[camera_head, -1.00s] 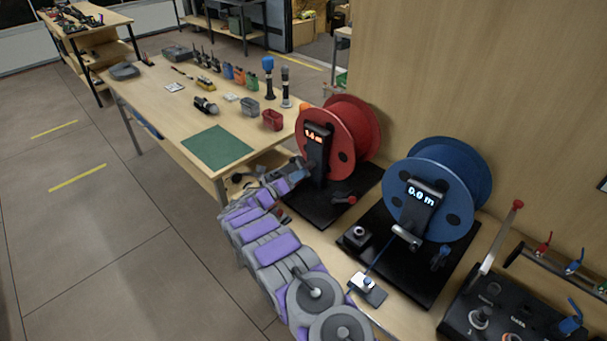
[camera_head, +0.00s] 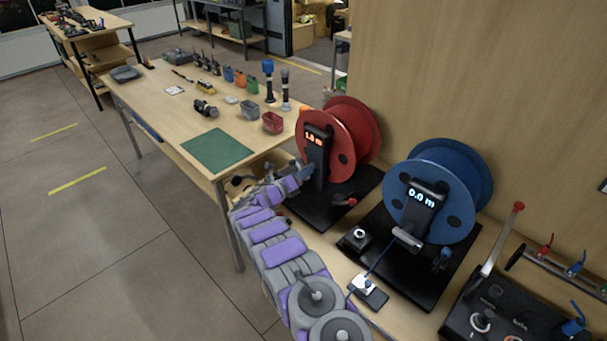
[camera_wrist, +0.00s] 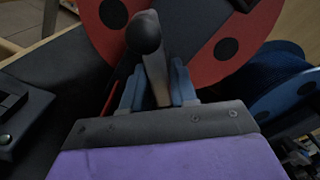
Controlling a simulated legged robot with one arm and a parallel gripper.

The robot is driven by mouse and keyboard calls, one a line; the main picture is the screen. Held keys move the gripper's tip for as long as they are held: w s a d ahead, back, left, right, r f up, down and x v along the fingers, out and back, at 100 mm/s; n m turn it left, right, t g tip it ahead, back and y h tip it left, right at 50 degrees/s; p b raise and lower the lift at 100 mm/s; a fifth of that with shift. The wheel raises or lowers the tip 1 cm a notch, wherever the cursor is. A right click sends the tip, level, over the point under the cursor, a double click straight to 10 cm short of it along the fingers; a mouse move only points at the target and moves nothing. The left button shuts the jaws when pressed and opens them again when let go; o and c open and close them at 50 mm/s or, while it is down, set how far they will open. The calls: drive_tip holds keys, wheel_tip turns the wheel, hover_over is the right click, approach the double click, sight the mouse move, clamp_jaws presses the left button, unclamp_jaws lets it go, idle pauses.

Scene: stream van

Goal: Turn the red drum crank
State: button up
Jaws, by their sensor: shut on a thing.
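The red drum (camera_head: 350,132) stands upright on a black base, with a dark post and an orange display (camera_head: 317,137) in front of it. It fills the top of the wrist view (camera_wrist: 222,65). My gripper (camera_head: 303,174) is beside the post, on the drum's near left side. In the wrist view my gripper (camera_wrist: 158,90) is shut on the crank (camera_wrist: 155,65), a grey bar with a dark round knob. The bar lies between the two blue-grey fingers. In the head view my gripper and the post hide the crank.
A blue drum (camera_head: 440,195) with its own display stands close to the right. A wooden wall (camera_head: 470,70) rises behind. A table with a green mat (camera_head: 217,151) and several tools stands at left.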

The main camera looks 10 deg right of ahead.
drive_tip(key=shift+a, duration=0.1)
clamp_jaws()
drive_tip(key=shift+f+m, duration=0.15)
drive_tip(key=shift+m, duration=0.35)
